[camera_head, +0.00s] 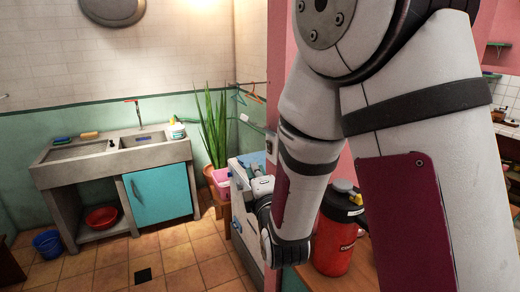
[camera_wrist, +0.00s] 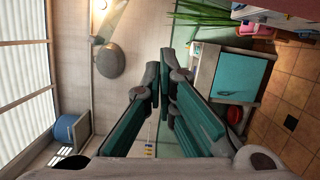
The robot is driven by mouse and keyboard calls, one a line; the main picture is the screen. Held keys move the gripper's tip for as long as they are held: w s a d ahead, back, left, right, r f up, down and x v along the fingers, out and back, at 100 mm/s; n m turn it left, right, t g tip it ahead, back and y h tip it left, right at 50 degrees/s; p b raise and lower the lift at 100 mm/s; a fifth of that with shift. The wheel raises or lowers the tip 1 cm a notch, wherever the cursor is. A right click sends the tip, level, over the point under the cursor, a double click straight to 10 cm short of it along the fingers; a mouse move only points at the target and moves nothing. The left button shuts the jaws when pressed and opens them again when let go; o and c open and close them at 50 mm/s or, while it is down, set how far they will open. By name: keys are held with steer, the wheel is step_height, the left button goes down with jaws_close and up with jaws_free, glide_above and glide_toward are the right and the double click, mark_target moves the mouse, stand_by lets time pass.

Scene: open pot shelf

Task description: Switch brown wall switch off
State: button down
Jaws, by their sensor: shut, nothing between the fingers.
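My gripper (camera_wrist: 160,78) shows in the wrist view with its two green-padded fingers drawn together and nothing between them. In the head view, my wrist hangs in the middle of the picture, left of the red canister, and the fingers are hard to make out there. A small wall plate (camera_head: 271,147) shows on the edge of the pink wall, just left of my arm. It is too small to tell whether it is the brown switch or how it is set. I see no clear brown switch in the wrist view.
A red canister (camera_head: 335,240) stands on a wooden top close beside my arm. A stone sink (camera_head: 110,158) with a turquoise door (camera_head: 158,194) stands at the left wall. A potted plant (camera_head: 214,135) stands in the corner. The tiled floor (camera_head: 180,262) before the sink is mostly clear.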

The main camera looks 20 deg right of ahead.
mark_target(269, 148)
steer(key=shift+w, duration=0.1)
steer(key=w+d+b, duration=0.2)
steer(key=w+d, duration=0.2)
steer(key=w, duration=0.6)
steer(key=shift+w+d+r, duration=0.15)
steer(key=shift+w+r, duration=0.15)
steer(key=shift+r, duration=0.1)
steer(key=shift+w+d+r+b, duration=0.1)
steer(key=shift+d+r+b, duration=0.15)
steer(key=shift+d, duration=0.2)
